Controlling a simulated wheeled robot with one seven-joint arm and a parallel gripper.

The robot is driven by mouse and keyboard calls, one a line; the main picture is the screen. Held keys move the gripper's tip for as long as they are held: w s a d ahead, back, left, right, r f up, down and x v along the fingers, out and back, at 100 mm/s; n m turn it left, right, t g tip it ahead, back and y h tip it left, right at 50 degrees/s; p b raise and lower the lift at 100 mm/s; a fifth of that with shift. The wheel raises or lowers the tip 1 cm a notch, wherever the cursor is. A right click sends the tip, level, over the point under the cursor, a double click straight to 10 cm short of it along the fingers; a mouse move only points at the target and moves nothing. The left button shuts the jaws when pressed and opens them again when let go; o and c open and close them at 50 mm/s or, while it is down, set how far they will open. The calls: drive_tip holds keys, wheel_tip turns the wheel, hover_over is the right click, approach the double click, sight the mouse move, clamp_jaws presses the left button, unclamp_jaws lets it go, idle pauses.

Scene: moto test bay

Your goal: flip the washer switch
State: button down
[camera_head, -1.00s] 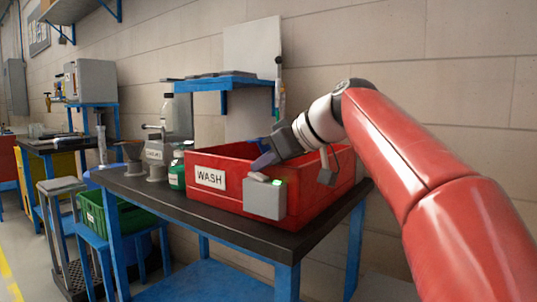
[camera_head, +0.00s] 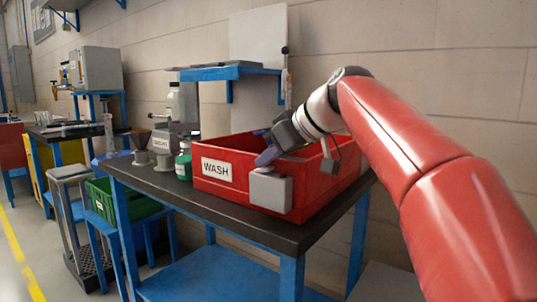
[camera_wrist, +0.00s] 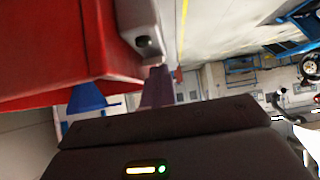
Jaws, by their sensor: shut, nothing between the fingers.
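The washer is a red bin (camera_head: 211,188) with a WASH label, standing on the dark bench. A grey switch box (camera_head: 270,192) is fixed to its front corner; it also shows in the wrist view (camera_wrist: 135,22). A small pale switch piece (camera_head: 264,170) sits on top of the box, just below my fingertips; its exact position is hard to tell. A dark round lamp (camera_wrist: 143,41) shows on the box in the wrist view. My gripper (camera_head: 263,160) is shut and empty, its purple fingers (camera_wrist: 157,88) at the box top. I cannot tell whether they touch the switch.
A green-labelled bottle (camera_head: 184,162) and a grey dispenser (camera_head: 163,143) stand left of the bin on the bench (camera_head: 180,196). A blue shelf (camera_head: 230,73) hangs on the wall behind. A green crate (camera_head: 120,200) is lower left. The bench's front edge is clear.

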drive_tip(key=shift+w+a+r+p, duration=0.15)
drive_tip(key=shift+w+a+p, duration=0.35)
drive_tip(key=shift+a+p, duration=0.05)
